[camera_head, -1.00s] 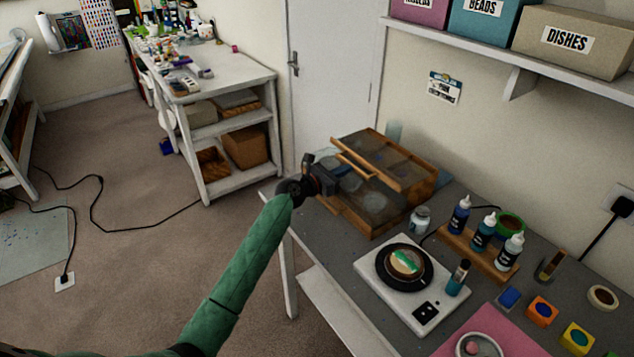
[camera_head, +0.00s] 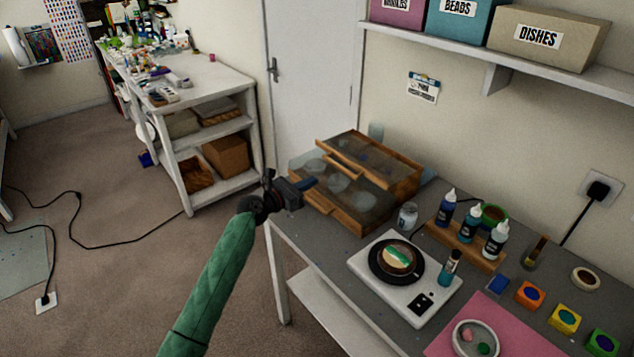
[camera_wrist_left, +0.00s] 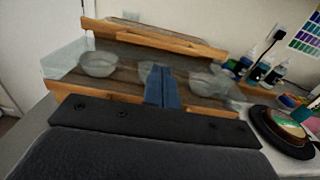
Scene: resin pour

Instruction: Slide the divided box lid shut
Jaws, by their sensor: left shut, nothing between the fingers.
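The divided wooden box (camera_head: 338,214) stands at the back left of the grey table. Its wood-framed clear lid (camera_head: 378,158) sits slid back toward the wall, and the front part of the box is uncovered. Clear round dishes show inside, as in the left wrist view (camera_wrist_left: 98,65). The lid's front wooden bar (camera_wrist_left: 155,38) crosses the top of the wrist view. My left gripper (camera_head: 308,184) is shut and empty at the box's left front side, with its blue fingers (camera_wrist_left: 162,88) pointing at the box. I cannot tell if they touch it. My right gripper is not in view.
A small jar (camera_head: 407,216) stands close to the box's right. A white scale (camera_head: 412,300) with a black round plate, bottles in a wooden rack (camera_head: 468,246) and a pink mat (camera_head: 440,343) fill the table's right part. A shelf (camera_head: 470,55) hangs above.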

